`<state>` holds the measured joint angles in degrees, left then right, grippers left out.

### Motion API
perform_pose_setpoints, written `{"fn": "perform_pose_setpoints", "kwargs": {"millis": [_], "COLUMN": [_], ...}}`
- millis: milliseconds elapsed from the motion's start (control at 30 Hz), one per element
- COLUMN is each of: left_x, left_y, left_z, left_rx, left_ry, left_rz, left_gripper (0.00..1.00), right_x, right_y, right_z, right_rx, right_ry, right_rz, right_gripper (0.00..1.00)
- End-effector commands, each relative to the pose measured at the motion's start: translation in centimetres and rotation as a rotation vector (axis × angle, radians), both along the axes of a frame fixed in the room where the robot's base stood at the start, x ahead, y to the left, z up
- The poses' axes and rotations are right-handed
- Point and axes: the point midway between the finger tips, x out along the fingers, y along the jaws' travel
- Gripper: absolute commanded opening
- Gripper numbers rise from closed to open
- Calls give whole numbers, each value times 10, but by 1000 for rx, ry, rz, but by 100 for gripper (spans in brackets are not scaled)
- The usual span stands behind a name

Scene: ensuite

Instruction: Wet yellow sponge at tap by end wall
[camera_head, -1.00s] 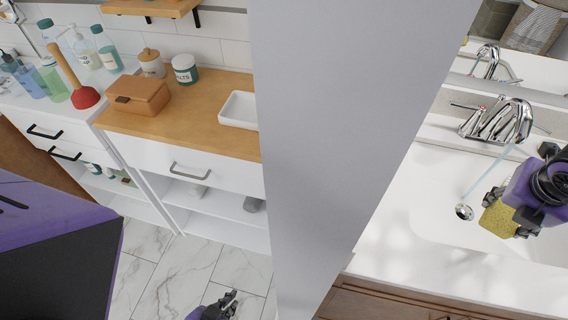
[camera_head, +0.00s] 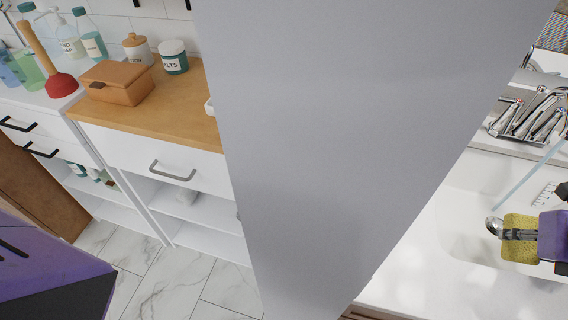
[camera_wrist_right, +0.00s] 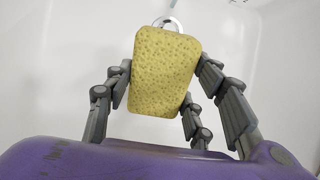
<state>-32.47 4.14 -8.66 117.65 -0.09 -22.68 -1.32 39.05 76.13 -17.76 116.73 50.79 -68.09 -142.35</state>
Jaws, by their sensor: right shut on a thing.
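The yellow sponge (camera_head: 519,252) is held by my right gripper (camera_head: 518,235) over the white sink basin (camera_head: 462,232) at the right of the head view. In the right wrist view the sponge (camera_wrist_right: 164,72) stands upright between the grey fingers, which are closed on its sides. A thin water stream (camera_head: 527,178) slants from the tap toward the drain (camera_head: 493,227). The stream passes beside the sponge; I see no contact. My left gripper is out of view.
A tall grey panel (camera_head: 350,140) hides the middle of the head view. To its left, a wooden-topped cabinet (camera_head: 170,115) carries a brown box (camera_head: 116,83) and jars. A red plunger (camera_head: 60,85) and bottles stand further left. Marble floor (camera_head: 165,285) shows below.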

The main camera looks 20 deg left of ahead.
Motion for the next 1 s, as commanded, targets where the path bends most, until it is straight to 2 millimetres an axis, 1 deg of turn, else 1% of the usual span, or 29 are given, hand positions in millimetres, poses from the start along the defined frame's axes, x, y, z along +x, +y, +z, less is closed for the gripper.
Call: {"fn": "perform_pose_setpoints", "kwargs": {"millis": [33,267,633,800,1000], "left_x": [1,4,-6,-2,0], "left_y": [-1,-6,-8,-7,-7], "left_z": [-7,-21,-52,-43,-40], "left_rx": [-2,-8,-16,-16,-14], "left_ry": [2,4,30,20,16], "left_rz": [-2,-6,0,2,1], "left_gripper": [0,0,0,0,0], "right_x": [5,28,64,81,96], "right_y": [1,0,0,-1,-2], "right_z": [-5,-10,-17,-14,-18], "right_rx": [1,3,3,2,2], "right_ry": [2,1,2,-1,0], "right_rz": [0,-1,0,-1,-1], "right_gripper": [29,29,29,29,29]}}
